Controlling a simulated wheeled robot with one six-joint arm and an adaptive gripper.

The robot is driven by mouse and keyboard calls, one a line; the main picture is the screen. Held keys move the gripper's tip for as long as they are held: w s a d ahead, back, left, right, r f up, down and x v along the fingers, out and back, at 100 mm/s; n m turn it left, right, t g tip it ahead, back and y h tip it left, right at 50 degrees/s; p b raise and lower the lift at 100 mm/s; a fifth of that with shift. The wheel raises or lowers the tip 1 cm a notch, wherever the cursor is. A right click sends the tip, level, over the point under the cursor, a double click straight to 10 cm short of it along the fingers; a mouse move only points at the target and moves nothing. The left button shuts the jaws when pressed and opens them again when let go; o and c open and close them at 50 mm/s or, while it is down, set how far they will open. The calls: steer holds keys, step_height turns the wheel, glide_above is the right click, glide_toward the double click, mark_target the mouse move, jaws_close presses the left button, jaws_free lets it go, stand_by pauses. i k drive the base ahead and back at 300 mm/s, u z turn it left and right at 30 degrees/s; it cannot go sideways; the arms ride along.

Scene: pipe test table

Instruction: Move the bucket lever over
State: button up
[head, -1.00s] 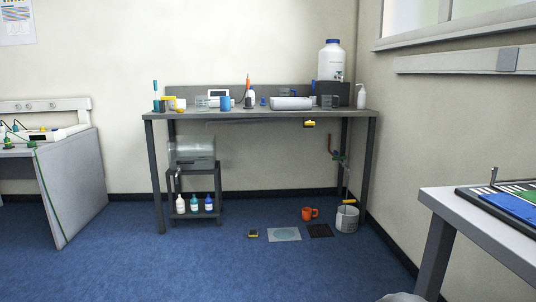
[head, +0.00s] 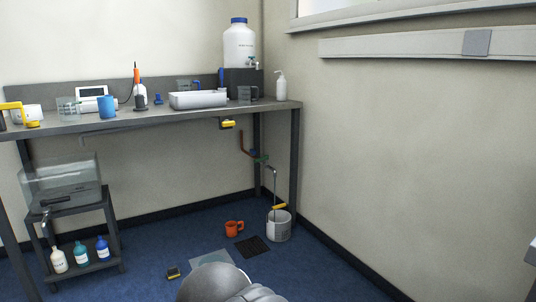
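A pale grey bucket (head: 279,228) stands on the floor under the right end of the table, near the wall. A thin grey pipe (head: 274,185) comes down to it. A small yellow lever (head: 279,207) sits at the pipe's lower end, over the bucket's rim, and lies roughly sideways with a slight tilt. How it is mounted is too small to tell.
An orange mug (head: 234,228) and a dark grate (head: 253,246) lie left of the bucket. A light mat (head: 211,258) and a small yellow-black item (head: 173,273) are nearer. The table leg (head: 294,165) stands close behind the bucket. Blue floor to its right is clear.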

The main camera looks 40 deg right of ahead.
mark_target(266, 156)
steer(key=z, duration=0.65)
steer(key=i, duration=1.05)
steer(key=z, duration=0.9)
steer(key=k, duration=0.35)
steer(key=u, duration=0.6)
steer(key=i, duration=1.55)
steer(key=z, duration=0.65)
